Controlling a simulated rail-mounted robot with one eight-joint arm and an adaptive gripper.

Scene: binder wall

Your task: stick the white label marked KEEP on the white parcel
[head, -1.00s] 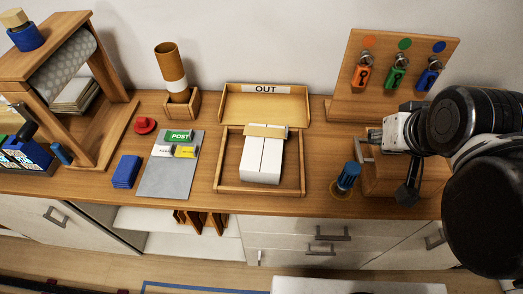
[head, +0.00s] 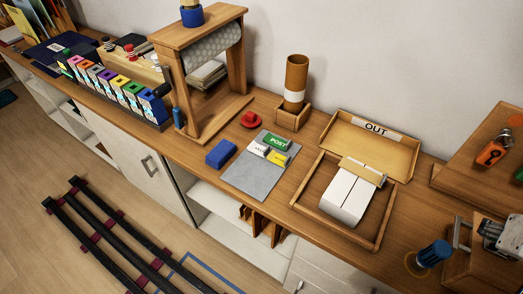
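A white label (head: 257,149) lies on the grey sheet (head: 257,180) beside a green POST label (head: 276,142) and a yellow label (head: 278,158). Its print is too small to read. The white parcel (head: 350,198) lies in the wooden OUT tray (head: 320,209), with a tan strip (head: 361,172) across its far end. My gripper (head: 503,233) is partly in view at the right edge, right of the tray and well apart from label and parcel. Its fingers are not clear enough to tell open from shut.
A blue block (head: 221,153) and a red knobbed piece (head: 251,119) lie near the grey sheet. A brown tube (head: 296,80) stands in a wooden holder behind. A blue-capped stamp-like object (head: 433,254) stands right of the tray. A wooden stand (head: 190,110) is at left.

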